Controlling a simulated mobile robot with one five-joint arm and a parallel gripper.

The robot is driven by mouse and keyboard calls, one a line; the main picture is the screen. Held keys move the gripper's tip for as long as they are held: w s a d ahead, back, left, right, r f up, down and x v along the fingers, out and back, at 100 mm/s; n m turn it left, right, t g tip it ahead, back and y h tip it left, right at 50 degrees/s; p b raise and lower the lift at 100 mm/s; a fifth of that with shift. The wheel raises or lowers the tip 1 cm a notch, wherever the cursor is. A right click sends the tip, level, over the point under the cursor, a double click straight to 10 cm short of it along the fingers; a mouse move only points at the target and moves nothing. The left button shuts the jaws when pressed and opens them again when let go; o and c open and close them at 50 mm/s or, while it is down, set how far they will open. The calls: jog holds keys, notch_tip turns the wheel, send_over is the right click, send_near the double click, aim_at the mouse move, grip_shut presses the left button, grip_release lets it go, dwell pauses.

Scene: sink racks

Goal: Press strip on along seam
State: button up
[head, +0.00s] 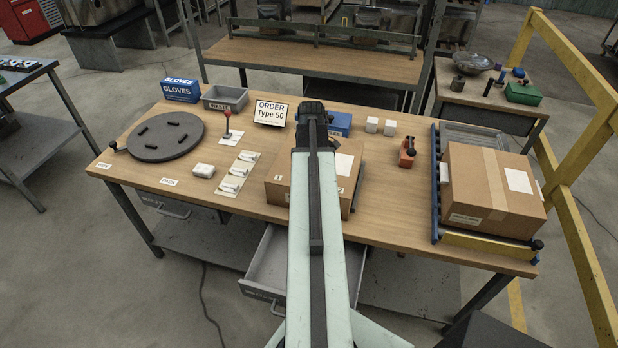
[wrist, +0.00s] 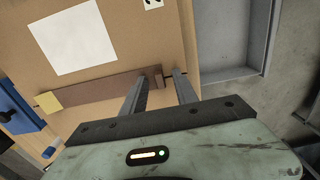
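A cardboard box (head: 278,192) stands at the middle front of the bench in the head view, partly behind my arm. In the wrist view its top (wrist: 110,15) carries a white label (wrist: 77,37). A brown strip (wrist: 95,89) lies across the box, with a yellow tab (wrist: 47,100) at its left end and a small raised brown piece at its right end. My gripper (wrist: 167,72) is over that right end, its two fingers apart. Whether it touches the strip cannot be told. In the head view my arm hides the fingers and strip.
A large taped carton (head: 490,190) sits on a blue-edged roller rack at right. An open drawer (head: 265,262) juts out below the bench front.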

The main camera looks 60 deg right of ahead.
notch_tip(320, 180, up, 8)
jog(key=p, duration=0.8)
jog(key=shift+f, duration=0.15)
